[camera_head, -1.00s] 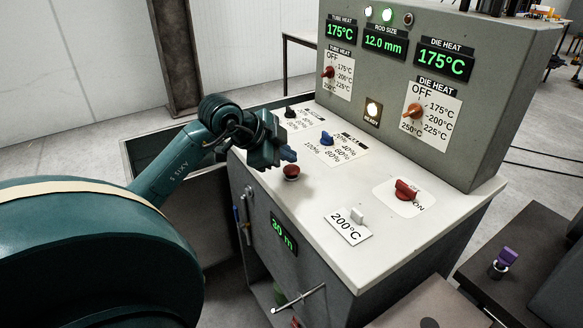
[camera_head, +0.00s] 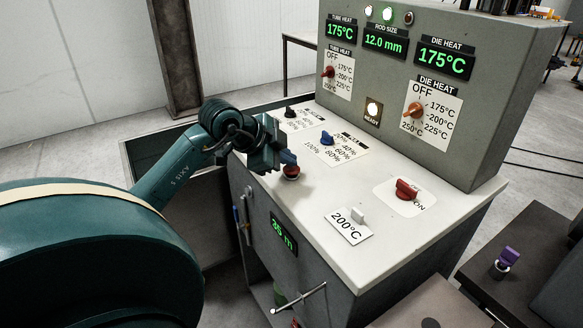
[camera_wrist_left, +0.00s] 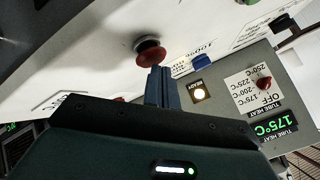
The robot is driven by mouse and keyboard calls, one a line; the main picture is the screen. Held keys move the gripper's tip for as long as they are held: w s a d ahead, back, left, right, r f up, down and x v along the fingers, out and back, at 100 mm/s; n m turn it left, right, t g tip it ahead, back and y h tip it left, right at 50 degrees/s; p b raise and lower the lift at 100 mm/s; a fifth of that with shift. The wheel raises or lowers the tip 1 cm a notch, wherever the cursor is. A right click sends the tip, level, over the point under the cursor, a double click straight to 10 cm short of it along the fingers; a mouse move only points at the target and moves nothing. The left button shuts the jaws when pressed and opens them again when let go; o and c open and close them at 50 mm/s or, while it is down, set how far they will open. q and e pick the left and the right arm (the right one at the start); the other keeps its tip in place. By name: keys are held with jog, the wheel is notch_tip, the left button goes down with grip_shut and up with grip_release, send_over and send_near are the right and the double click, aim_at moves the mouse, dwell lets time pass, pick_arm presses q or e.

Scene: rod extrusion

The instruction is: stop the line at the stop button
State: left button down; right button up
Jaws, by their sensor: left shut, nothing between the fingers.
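The red mushroom-shaped stop button (camera_head: 291,172) sits on the white panel top near its left front edge. My left gripper (camera_head: 288,158) is shut and empty, with its blue fingertips right at the button in the head view, partly overlapping its upper side. In the left wrist view the red button (camera_wrist_left: 150,54) stands just beyond the closed fingertips (camera_wrist_left: 158,72). I cannot tell whether they touch it. The right gripper is not in view.
The panel also carries a blue knob (camera_head: 326,138), a black knob (camera_head: 290,113), a red switch (camera_head: 405,189) and a 200°C card (camera_head: 348,228). The upright grey console (camera_head: 440,80) stands behind. The READY lamp (camera_head: 373,111) is lit. The front counter (camera_head: 283,235) shows a green metre reading.

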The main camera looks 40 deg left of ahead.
aim_at(287, 169)
pick_arm(q)
jog(key=shift+f, duration=0.5)
jog(key=shift+r, duration=0.1)
dwell(0.4)
jog(key=shift+r+p, duration=0.65)
jog(key=shift+r, duration=0.25)
notch_tip(287, 169, up, 5)
jog(key=p, duration=0.4)
jog(key=shift+r+p, duration=0.1)
jog(key=shift+p, duration=0.2)
dwell(0.4)
